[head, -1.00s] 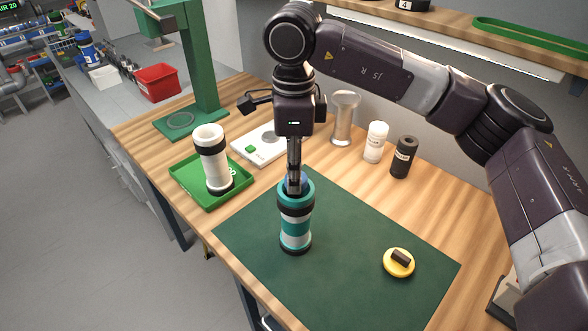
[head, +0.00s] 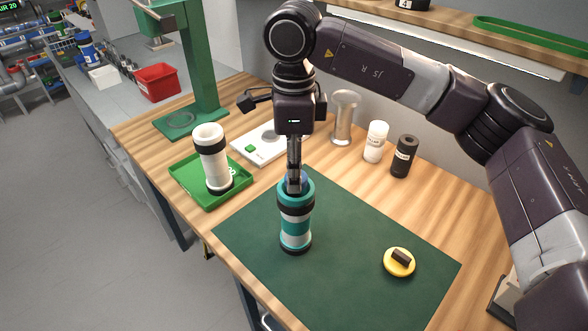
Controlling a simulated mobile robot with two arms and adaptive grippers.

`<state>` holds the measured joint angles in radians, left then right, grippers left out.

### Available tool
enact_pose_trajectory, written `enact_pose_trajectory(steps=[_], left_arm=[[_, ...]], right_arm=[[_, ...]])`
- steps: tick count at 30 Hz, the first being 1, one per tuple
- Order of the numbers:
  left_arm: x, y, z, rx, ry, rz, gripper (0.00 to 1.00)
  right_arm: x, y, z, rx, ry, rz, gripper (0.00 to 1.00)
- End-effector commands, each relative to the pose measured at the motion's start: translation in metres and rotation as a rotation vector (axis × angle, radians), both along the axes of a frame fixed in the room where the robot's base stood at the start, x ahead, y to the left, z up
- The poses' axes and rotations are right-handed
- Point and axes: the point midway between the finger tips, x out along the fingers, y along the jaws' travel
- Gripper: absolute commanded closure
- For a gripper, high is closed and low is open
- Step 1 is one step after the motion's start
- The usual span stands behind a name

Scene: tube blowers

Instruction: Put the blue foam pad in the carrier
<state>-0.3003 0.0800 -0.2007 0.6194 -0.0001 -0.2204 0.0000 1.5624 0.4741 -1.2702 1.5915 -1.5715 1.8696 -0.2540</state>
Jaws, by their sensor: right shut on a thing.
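The carrier (head: 296,226), a teal and grey cylinder with black bands, stands upright on the dark green mat (head: 350,275). My right gripper (head: 295,185) points straight down with its fingertips at the carrier's open top. It is shut on the blue foam pad (head: 304,183), of which only a little blue shows at the mouth. The fingers and the rim hide most of the pad, so I cannot tell how deep it sits. A yellow round cap (head: 399,264) with a dark handle lies on the mat to the right. My left gripper is not in view.
Behind are a white scale (head: 262,150), a metal cup (head: 344,118), a white bottle (head: 376,142) and a black bottle (head: 404,157). A green stand (head: 202,70) rises at the back left.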

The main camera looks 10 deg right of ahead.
Motion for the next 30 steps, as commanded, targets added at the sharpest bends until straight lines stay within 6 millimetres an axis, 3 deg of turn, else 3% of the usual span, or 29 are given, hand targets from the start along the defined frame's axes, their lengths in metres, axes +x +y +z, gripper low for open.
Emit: enact_pose_trajectory(steps=[23,24,30], left_arm=[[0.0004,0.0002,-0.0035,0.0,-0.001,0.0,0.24],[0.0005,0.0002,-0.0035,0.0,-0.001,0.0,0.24],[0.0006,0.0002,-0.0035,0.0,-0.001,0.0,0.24]], right_arm=[[-0.0001,0.0002,0.0002,0.0,0.0,0.0,0.78],[-0.0001,0.0002,0.0002,0.0,0.0,0.0,0.65],[-0.0001,0.0002,0.0001,0.0,0.0,0.0,0.43]])
